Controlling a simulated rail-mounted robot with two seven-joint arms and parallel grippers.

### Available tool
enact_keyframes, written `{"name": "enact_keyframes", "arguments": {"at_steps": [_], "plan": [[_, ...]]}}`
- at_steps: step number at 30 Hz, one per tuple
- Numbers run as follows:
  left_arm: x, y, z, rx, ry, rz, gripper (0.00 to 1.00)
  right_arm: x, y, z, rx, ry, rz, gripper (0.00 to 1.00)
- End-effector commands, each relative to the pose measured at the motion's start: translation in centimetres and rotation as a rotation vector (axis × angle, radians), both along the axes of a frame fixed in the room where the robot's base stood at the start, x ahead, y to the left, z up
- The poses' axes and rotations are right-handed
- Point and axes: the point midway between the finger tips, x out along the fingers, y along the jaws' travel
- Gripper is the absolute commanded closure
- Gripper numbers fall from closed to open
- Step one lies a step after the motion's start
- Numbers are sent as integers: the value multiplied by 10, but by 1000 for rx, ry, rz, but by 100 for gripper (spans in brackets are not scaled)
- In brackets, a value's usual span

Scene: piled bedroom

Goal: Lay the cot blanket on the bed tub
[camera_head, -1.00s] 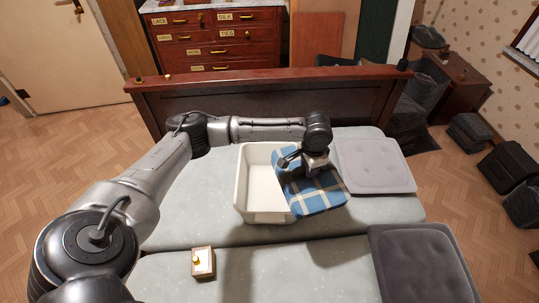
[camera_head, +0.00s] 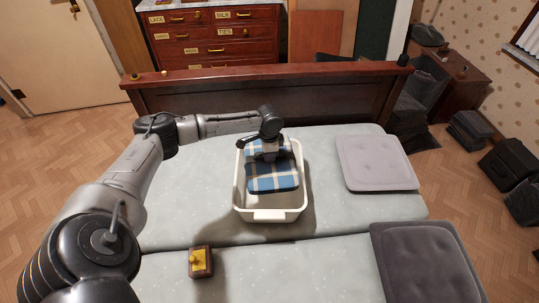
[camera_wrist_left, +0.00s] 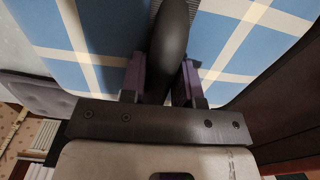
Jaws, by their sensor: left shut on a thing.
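The cot blanket (camera_head: 272,180) is a blue and white checked slab with rounded corners. In the head view it lies within the outline of the white bed tub (camera_head: 270,215), toward its far part. Whether it rests on the tub or hangs above it I cannot tell. My left gripper (camera_head: 269,153) is over the blanket's far part. In the wrist view the blanket (camera_wrist_left: 90,35) spreads behind the left fingers (camera_wrist_left: 165,80), which are shut around a dark rounded piece in front of it. My right gripper is not in view.
The tub stands on a pale grey bed (camera_head: 190,195). A light grey cushion (camera_head: 376,163) lies to the right, a dark cushion (camera_head: 425,262) at the near right. A small wooden block with a yellow piece (camera_head: 201,262) lies in front. A wooden bed board (camera_head: 270,95) rises behind.

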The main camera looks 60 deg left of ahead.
Motion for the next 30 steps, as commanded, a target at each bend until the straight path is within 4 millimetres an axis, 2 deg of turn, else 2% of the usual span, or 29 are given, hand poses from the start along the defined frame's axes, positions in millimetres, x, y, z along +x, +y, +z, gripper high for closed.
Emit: {"name": "enact_keyframes", "arguments": {"at_steps": [1,8,14,30], "plan": [[0,0,-7,1,-1,0,100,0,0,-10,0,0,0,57],[1,0,-20,0,-2,0,100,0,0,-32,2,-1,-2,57],[0,0,-35,0,-1,2,100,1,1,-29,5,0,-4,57],[-4,3,-88,0,-1,9,100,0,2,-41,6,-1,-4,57]]}}
